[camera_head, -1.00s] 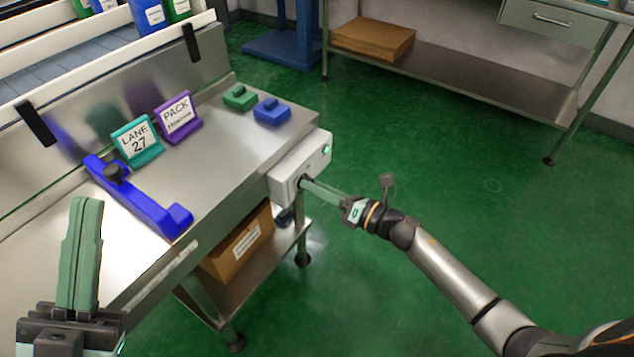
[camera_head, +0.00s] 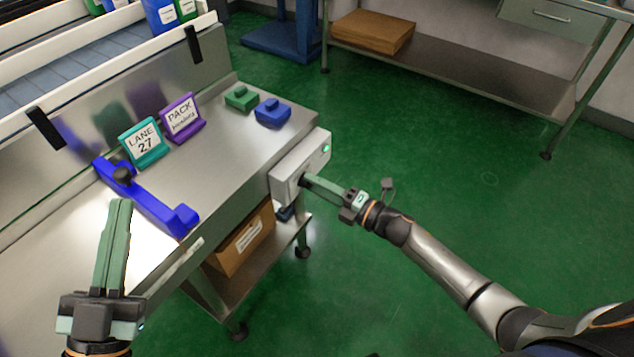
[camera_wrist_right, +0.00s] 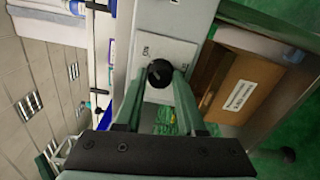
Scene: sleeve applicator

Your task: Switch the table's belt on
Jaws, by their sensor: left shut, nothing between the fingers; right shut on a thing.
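The grey control box (camera_head: 288,172) is fixed on the near right end of the steel table (camera_head: 225,140). A small green light (camera_head: 326,148) glows on it. My right gripper (camera_head: 304,180) reaches the box's face from the right. In the right wrist view, its fingers (camera_wrist_right: 159,78) are shut on a round black knob (camera_wrist_right: 160,72), in front of a pale plate (camera_wrist_right: 170,53) with small lettering that is hard to read. My left gripper (camera_head: 120,204) is shut and empty, above the table's front edge at the lower left. The head view hides the knob.
On the table are a blue bar with a black knob (camera_head: 150,205), a teal "LANE 27" sign (camera_head: 143,143), a purple "PACK" sign (camera_head: 183,118), and green (camera_head: 241,97) and blue (camera_head: 272,112) blocks. A cardboard box (camera_head: 243,240) is on the shelf below.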

